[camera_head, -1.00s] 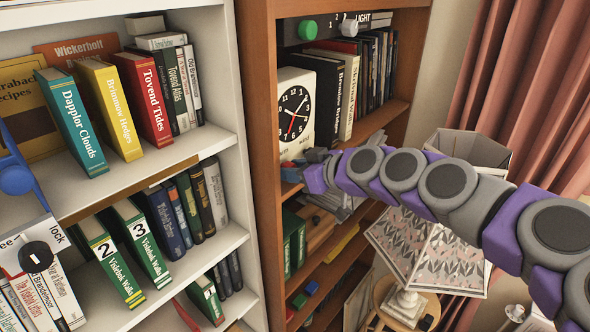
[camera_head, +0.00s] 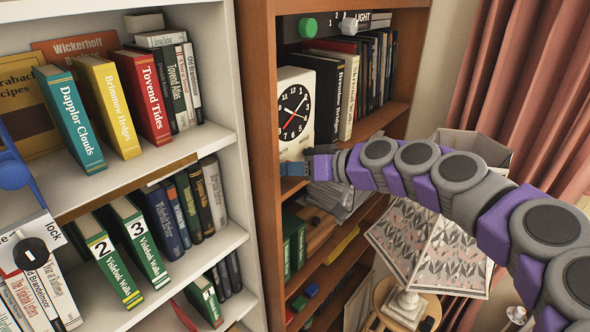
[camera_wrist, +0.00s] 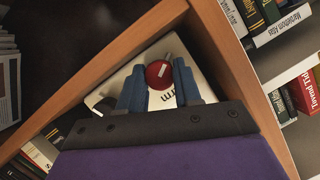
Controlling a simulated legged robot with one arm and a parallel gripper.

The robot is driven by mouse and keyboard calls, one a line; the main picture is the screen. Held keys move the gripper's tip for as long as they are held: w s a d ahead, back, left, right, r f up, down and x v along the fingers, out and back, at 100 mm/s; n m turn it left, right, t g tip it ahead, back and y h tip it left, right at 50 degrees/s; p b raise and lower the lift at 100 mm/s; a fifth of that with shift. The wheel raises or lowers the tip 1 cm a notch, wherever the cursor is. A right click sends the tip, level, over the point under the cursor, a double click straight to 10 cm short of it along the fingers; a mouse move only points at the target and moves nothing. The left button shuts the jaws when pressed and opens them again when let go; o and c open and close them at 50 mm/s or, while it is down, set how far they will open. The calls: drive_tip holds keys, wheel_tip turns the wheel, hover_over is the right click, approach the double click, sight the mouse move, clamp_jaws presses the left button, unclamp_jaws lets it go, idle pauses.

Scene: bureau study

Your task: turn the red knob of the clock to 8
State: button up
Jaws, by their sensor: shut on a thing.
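The clock (camera_head: 296,106) is a cream box with a round black dial, white marks and a red hand. It stands on a shelf of the brown bookcase. My gripper (camera_head: 292,169) is at its lower front in the head view, where the knob is hidden. In the wrist view the red knob (camera_wrist: 158,75) sits between the two blue fingers of my gripper (camera_wrist: 160,82), which are shut on it. A pale mark on the knob points up and right in that picture. Part of a printed word shows beside the knob; the scale numbers cannot be read.
Books (camera_head: 340,90) stand right of the clock. A green knob (camera_head: 308,28) is on the panel above. The white bookcase (camera_head: 228,90) with books is to the left. A patterned lampshade (camera_head: 425,245) stands below my arm, and a pink curtain (camera_head: 520,90) hangs at right.

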idle(0.4)
drive_tip(key=o, duration=1)
drive_tip(key=shift+w+d, duration=0.1)
drive_tip(key=shift+w, duration=0.05)
drive_tip(key=shift+o, duration=0.2)
drive_tip(key=shift+d, duration=0.1)
drive_tip(key=b+v, duration=0.2)
drive_tip(key=v, duration=1.5)
drive_tip(key=shift+d, duration=0.2)
